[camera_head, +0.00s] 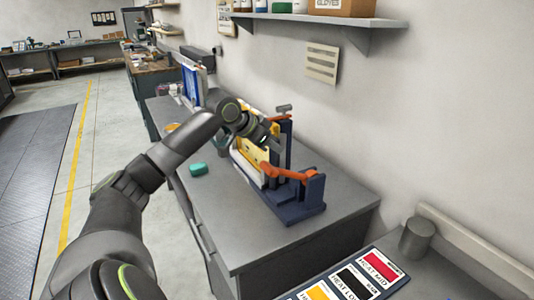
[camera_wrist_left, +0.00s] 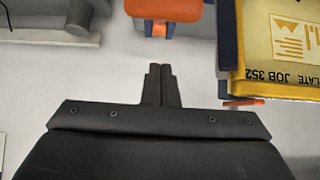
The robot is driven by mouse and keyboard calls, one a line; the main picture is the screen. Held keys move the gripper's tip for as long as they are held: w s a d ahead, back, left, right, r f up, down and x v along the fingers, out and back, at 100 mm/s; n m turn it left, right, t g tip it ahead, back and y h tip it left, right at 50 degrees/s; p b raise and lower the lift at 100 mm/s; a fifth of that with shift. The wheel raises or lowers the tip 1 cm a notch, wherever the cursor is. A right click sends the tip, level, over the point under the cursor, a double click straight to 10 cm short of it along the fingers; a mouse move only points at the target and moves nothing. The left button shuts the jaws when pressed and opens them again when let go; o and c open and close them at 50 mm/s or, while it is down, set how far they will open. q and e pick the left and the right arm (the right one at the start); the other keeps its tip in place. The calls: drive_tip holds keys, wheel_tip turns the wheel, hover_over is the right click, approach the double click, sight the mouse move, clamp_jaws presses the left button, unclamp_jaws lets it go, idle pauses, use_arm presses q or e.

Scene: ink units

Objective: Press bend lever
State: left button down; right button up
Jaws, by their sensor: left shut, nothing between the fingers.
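A dark blue bench device (camera_head: 300,212) stands on the grey cabinet top against the wall. It has an orange arm (camera_head: 285,173) low at its near end and another orange part (camera_head: 285,118) higher at the back; I cannot tell for sure which is the bend lever. A yellow plate (camera_head: 247,158) stands in it, and its printed face shows in the left wrist view (camera_wrist_left: 280,45). My left gripper (camera_head: 272,140) is above the device, partly hidden in the head view. Its fingers (camera_wrist_left: 161,85) are shut and empty, apart from an orange block (camera_wrist_left: 165,12) ahead. My right gripper is not in view.
A teal block (camera_head: 198,169) lies on the cabinet top (camera_head: 235,235), left of the device. A blue binder rack (camera_head: 192,83) stands behind. A wall shelf (camera_head: 320,20) hangs above. A grey cup (camera_head: 416,238) and colour-labelled cards (camera_head: 352,280) are at the near right.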

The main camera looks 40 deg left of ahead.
sight(267, 164)
use_arm(q)
drive_tip(key=shift+s+a+f+p, duration=0.3)
drive_tip(key=shift+s+f, duration=0.35)
drive_tip(key=shift+f, duration=0.15)
drive_tip(key=shift+s+f, duration=0.4)
drive_tip(key=shift+f, duration=0.25)
drive_tip(key=shift+f, duration=0.15)
